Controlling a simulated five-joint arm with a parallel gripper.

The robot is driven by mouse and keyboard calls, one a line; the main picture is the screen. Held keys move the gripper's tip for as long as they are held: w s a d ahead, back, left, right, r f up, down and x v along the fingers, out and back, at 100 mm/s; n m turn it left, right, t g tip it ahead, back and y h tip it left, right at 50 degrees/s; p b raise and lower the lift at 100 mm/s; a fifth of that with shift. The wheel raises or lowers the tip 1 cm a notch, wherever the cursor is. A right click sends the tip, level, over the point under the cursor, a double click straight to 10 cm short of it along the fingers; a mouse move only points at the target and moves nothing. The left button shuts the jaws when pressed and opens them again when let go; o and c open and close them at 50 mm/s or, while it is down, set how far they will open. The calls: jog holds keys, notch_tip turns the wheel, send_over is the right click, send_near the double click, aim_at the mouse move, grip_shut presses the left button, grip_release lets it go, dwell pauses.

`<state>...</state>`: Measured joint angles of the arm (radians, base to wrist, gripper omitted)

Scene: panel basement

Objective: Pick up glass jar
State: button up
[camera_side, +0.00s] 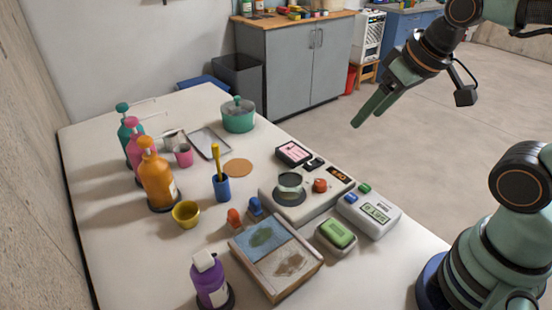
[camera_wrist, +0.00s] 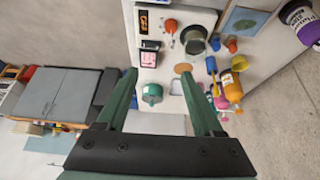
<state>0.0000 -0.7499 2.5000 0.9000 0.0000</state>
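A clear glass jar (camera_side: 290,181) stands on the dark round plate of a white panel device (camera_side: 312,206) near the middle of the table. In the wrist view the jar (camera_wrist: 194,41) shows near the top, beside a red knob. My gripper (camera_side: 366,118) is high above the floor side of the table, to the right of the jar and well apart from it. In the wrist view my gripper (camera_wrist: 159,74) has its two green fingers spread, with nothing between them.
A red knob (camera_side: 320,185) sits right beside the jar. A blue cup (camera_side: 221,187) with a yellow handle stands to its left. A pink-screened box (camera_side: 293,152) lies behind, and a green sponge dish (camera_side: 337,235) in front. Several bottles line the left side.

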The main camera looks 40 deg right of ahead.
jog(key=o, duration=0.3)
jog(key=n+g, duration=0.6)
jog(key=n, duration=1.4)
send_near(291, 180)
jog(key=w+d, duration=0.2)
notch_tip(291, 180, down, 13)
jog(key=shift+r, duration=0.1)
